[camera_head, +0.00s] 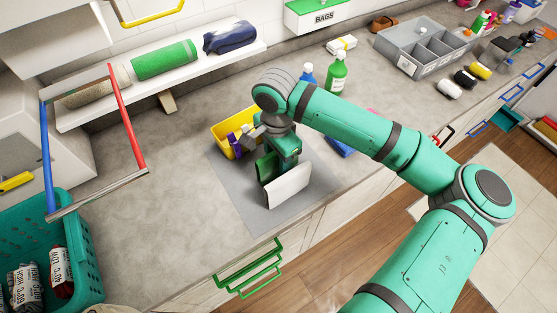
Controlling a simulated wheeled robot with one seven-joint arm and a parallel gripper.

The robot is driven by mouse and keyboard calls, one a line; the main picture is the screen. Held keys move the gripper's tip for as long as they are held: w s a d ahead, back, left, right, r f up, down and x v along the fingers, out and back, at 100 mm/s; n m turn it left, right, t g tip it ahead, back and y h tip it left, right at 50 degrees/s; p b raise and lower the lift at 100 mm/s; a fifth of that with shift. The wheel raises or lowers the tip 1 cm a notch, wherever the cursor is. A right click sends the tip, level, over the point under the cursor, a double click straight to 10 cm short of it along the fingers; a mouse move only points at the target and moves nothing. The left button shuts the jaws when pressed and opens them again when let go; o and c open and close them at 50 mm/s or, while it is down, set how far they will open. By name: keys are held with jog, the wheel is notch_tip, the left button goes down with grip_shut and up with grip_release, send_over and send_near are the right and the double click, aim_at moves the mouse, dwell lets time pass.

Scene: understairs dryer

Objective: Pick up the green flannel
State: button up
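A green rolled cloth (165,60), which looks like the green flannel, lies on the white wall shelf (190,71) in the head view. It lies between a beige roll (97,87) and a folded navy cloth (230,36). My gripper (277,182) is well to the right and nearer, low over a grey mat (237,190) on the worktop, apart from the shelf. A dark green piece and a pale flat panel show at its end. I cannot tell whether these are fingers or something held.
A yellow bin (222,140) stands beside my gripper. A red-and-blue-sided frame (142,150) stands left, in front of the shelf's left end. A teal basket (85,235) is at lower left. Bottles (337,75) and a grey divided tray (412,55) stand right. The worktop below the shelf is mostly clear.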

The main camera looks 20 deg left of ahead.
jog(key=shift+f, duration=0.5)
grip_shut()
